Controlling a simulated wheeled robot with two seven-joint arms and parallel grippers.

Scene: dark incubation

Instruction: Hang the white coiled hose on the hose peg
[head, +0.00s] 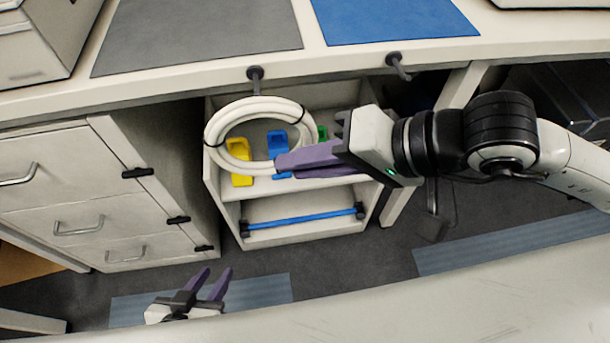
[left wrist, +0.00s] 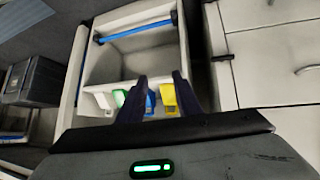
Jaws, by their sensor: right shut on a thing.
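The white coiled hose (head: 222,121) hangs in the air as a ring with dark ties, in front of the bench edge. My right gripper (head: 279,166) is shut on the lower right side of the ring. A dark peg (head: 255,73) sticks out from the bench edge just above the top of the ring; the head view does not show clearly whether they touch. A second dark peg (head: 397,62) is further right and bare. My left gripper (head: 216,271) is open and empty, low in front; its spread fingers also show in the left wrist view (left wrist: 162,84). The hose is not visible there.
A white cart (head: 232,218) with a blue bar (head: 300,218) and yellow (head: 240,172), blue (head: 277,140) and green (head: 322,133) pieces stands below the bench. Drawers (head: 85,195) stand at left. Grey (head: 200,35) and blue (head: 390,18) mats lie on the bench.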

